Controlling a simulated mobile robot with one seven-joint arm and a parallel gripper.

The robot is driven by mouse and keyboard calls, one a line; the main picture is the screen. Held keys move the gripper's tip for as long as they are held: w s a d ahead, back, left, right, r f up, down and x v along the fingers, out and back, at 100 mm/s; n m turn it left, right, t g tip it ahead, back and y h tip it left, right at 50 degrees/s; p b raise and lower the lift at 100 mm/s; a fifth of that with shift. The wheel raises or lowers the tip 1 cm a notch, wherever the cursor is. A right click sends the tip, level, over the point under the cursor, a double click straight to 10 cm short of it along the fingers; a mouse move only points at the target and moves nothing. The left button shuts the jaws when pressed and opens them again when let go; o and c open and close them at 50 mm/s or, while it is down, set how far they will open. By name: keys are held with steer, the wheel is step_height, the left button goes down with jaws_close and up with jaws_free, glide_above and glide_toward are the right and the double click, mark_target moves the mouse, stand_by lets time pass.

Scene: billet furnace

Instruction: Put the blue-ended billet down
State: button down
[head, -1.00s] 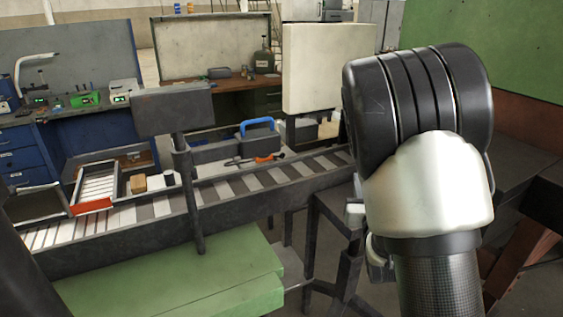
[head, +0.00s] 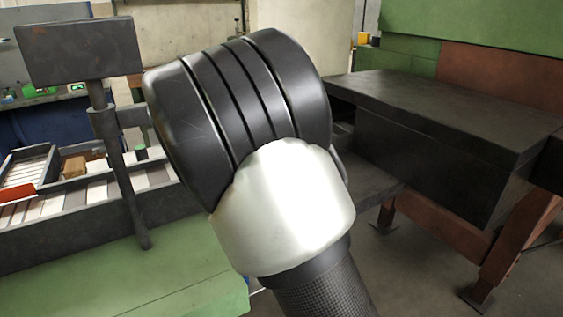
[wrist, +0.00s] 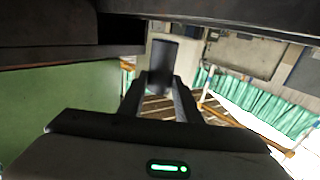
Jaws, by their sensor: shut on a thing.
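In the wrist view my gripper (wrist: 158,86) is shut on a dark grey cylindrical billet (wrist: 165,58), which stands out beyond the fingertips. I cannot make out a blue end on it. In the head view my gripper and this billet are hidden behind my arm. A small dark cylinder with a green top (head: 141,152) stands at the left, by the slatted conveyor (head: 75,196).
A dark, flat-topped block (head: 440,115) on a red-brown frame (head: 430,228) fills the right. A dark box on a post (head: 82,52) and a green surface (head: 185,270) lie left. Dark edges cross the wrist view's top (wrist: 220,20).

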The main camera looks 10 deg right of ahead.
steer(key=b+x, duration=0.1)
steer(key=x, duration=0.4)
steer(key=a+f+b+x, duration=0.1)
steer(key=x, duration=0.5)
steer(key=f+b+x, duration=0.1)
steer(key=x, duration=0.5)
steer(key=shift+w+a+f, duration=0.1)
steer(key=shift+w+a, duration=0.1)
steer(key=shift+w, duration=0.3)
steer(key=shift+f+b, duration=0.35)
steer(key=shift+f, duration=1.05)
steer(key=shift+f, duration=0.15)
steer(key=c, duration=1.3)
jaws_free()
steer(key=shift+f, duration=0.2)
